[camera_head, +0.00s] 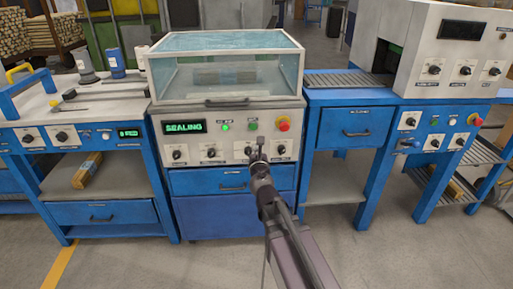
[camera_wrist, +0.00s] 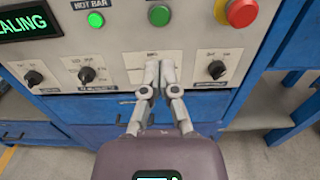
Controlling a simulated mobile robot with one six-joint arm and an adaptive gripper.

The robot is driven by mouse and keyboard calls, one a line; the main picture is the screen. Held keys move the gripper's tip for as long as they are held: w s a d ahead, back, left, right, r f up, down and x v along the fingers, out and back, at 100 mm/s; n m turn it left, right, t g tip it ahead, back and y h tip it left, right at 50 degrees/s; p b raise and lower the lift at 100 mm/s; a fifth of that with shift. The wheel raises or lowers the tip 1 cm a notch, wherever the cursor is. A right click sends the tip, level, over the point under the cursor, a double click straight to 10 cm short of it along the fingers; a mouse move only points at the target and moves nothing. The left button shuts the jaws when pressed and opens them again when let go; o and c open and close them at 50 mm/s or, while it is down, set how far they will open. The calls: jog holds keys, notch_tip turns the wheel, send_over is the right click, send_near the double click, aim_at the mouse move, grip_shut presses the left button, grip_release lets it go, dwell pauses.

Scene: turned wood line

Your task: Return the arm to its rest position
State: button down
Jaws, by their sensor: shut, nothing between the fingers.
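My gripper (camera_head: 259,147) is extended in front of the control panel of the middle machine in the head view. In the wrist view my gripper (camera_wrist: 159,70) is shut and empty, its two fingertips together in front of the panel's lower right part, between knobs. Whether the tips touch the panel, I cannot tell. The sealing machine (camera_head: 158,148) has a lit green display (camera_head: 184,127) reading "SEALING". Its clear cover (camera_head: 225,78) is down over a wrapped bundle (camera_head: 222,76). Part of the panel behind my fingers is hidden.
A red emergency button (camera_wrist: 242,12) and a green button (camera_wrist: 159,15) sit just above my fingers. Blue drawers (camera_head: 232,182) lie below the panel. A blue bench with a white machine (camera_head: 450,50) stands right, another bench (camera_head: 65,135) left. The floor in front (camera_head: 150,265) is clear.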

dwell(0.6)
jog(key=s+d+f+m+g+h, duration=0.4)
jog(key=d+m, duration=0.3)
jog(key=m, duration=0.4)
jog(key=s+d+f+m+g+h, duration=0.2)
jog(key=s+d+f+m+g, duration=0.35)
jog(key=m, duration=0.55)
jog(key=s+a+f+m+g+y, duration=0.2)
jog(key=s+f+m+g+y, duration=0.3)
jog(key=s+f+m+g, duration=0.55)
notch_tip(320, 180, up, 33)
jog(key=s+a+m+t+y+p, duration=0.1)
jog(key=s+m+t+p, duration=0.1)
jog(key=p, duration=2.9)
jog(key=shift+s+a+m, duration=0.15)
jog(key=shift+s+m, duration=0.1)
jog(key=shift+m, duration=0.4)
jog(key=shift+f, duration=0.1)
